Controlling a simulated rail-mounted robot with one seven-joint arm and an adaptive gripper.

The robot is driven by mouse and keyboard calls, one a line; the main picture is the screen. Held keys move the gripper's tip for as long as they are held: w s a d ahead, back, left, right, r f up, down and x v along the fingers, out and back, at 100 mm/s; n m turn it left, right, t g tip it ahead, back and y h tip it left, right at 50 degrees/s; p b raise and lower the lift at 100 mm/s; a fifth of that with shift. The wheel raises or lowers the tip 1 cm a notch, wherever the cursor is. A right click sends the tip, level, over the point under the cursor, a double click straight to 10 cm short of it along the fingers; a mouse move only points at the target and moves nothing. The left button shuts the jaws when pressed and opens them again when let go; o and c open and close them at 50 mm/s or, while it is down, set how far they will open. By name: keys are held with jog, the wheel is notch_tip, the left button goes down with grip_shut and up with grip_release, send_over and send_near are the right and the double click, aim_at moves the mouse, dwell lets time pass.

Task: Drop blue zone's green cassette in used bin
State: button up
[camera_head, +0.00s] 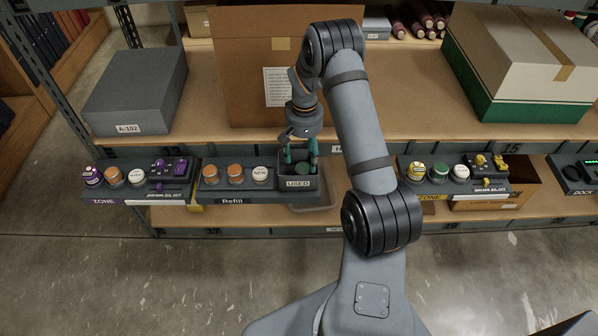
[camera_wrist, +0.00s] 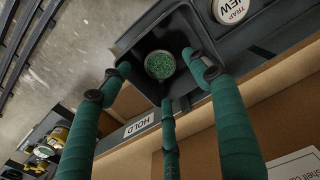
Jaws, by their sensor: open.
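The green cassette (camera_head: 302,168) lies inside the dark used bin (camera_head: 298,184), at the right end of the Refill tray. The wrist view shows it (camera_wrist: 160,65) as a speckled green disc with a pale rim on the bin floor. My gripper (camera_head: 301,156) is open, with its green fingers pointing down into the bin. In the wrist view my gripper's fingertips (camera_wrist: 158,78) are spread around and above the cassette, with a gap visible. No blue zone shows in either view.
The Refill tray (camera_head: 232,199) holds two orange-topped cassettes and a white NEW cassette (camera_head: 262,175). A purple zone (camera_head: 140,191) stands left, a yellow zone (camera_head: 445,189) right. A large cardboard box (camera_head: 240,60) stands on the shelf behind my gripper.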

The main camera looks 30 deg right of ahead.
notch_tip(320, 180, up, 12)
dwell(0.4)
jog(key=shift+f, duration=0.1)
notch_tip(320, 180, down, 12)
jog(key=shift+s+r, duration=0.1)
jog(key=shift+r+p, duration=1.55)
jog(key=shift+r, duration=0.8)
jog(key=shift+f, duration=0.1)
